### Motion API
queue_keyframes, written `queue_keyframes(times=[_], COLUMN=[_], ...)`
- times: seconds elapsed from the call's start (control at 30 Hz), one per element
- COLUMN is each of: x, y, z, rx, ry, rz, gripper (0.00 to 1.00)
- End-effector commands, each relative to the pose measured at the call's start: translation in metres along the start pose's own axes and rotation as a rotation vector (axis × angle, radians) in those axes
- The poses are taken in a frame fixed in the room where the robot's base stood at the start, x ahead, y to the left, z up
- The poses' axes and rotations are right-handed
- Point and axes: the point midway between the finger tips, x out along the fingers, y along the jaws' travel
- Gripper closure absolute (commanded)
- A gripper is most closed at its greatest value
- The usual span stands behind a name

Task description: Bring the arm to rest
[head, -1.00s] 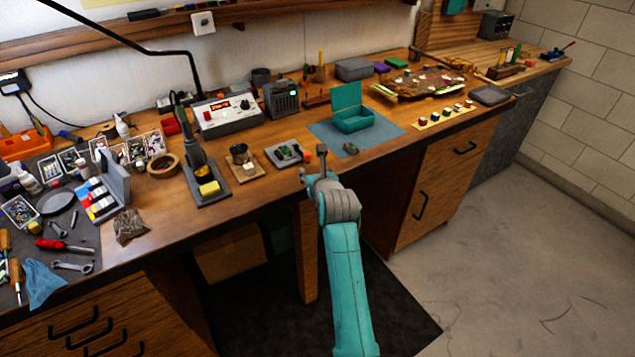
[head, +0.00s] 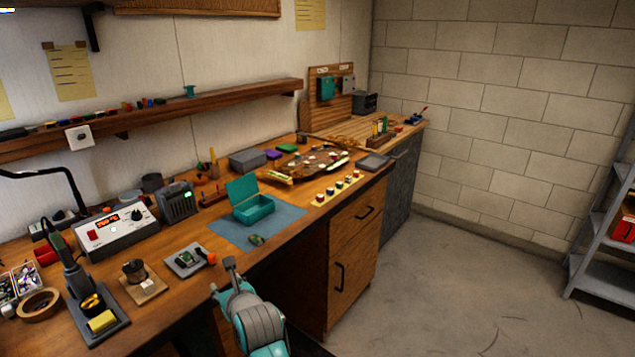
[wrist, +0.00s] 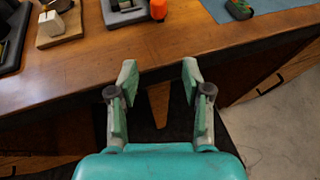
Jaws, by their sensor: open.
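My arm shows at the bottom of the head view, with its grey and teal wrist (head: 250,318) in front of the workbench's front edge. In the wrist view my gripper (wrist: 158,78) is open and empty. Its two pale green fingers stand apart over the bench's front edge, with the dark floor between and below them. The fingertips touch nothing that I can see. In the head view the fingers are mostly hidden by the wrist.
The wooden bench (head: 172,262) carries an open teal box (head: 254,210) on a blue mat (head: 225,232), a soldering station (head: 115,228) and small parts. A grey tray (head: 187,260) lies near the front edge. Free floor (head: 450,290) is at right, with a metal shelf (head: 600,225) beyond.

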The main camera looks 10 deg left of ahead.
Motion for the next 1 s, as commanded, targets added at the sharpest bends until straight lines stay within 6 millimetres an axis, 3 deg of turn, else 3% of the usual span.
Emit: queue_keyframes(times=[0.17,0.47,0.7,1.0], x=[-0.015,-0.081,-0.153,-0.257], y=[-0.022,-0.072,-0.097,-0.106], z=[-0.048,-0.168,-0.248,-0.324], rx=[-0.118,-0.513,-0.838,-1.244], ry=[0.006,0.032,0.09,0.205], rz=[-0.037,-0.148,-0.229,-0.308], gripper=[0.51,0.51,0.51,0.51])
